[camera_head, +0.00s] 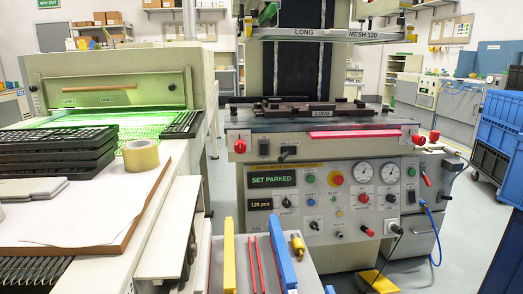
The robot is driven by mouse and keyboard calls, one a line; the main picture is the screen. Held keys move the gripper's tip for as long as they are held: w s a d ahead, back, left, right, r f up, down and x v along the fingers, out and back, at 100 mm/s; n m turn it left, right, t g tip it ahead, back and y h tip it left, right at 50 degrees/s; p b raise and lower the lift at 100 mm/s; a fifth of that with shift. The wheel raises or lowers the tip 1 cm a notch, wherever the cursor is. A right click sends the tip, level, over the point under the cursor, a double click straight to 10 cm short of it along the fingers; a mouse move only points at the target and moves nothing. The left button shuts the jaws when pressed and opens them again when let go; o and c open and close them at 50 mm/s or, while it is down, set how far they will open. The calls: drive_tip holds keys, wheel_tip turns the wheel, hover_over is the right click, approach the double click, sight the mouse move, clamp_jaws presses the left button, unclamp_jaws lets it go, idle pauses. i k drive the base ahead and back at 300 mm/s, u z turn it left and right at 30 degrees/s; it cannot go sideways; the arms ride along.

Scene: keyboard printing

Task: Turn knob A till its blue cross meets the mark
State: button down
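The printing machine (262,158) stands ahead with a control panel (330,242) on its front. Several small knobs sit on this panel, among them a black knob (287,201), another black knob (314,225) and a dark knob (389,198). Their labels are too small to read, so I cannot tell which one is knob A. I cannot make out a blue cross or its mark. My gripper is not in view.
A tray with yellow, red and blue tools (282,262) is at the bottom centre. A table with a tape roll (141,155) and black racks (55,150) is at left, before a green-lit dryer (110,100). Blue crates (495,135) stand at right. Grey floor (455,225) shows right of the machine.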

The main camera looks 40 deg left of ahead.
sight(240, 146)
drive_tip(key=z, duration=1.15)
drive_tip(key=i, duration=0.5)
drive_tip(key=u, duration=3.2)
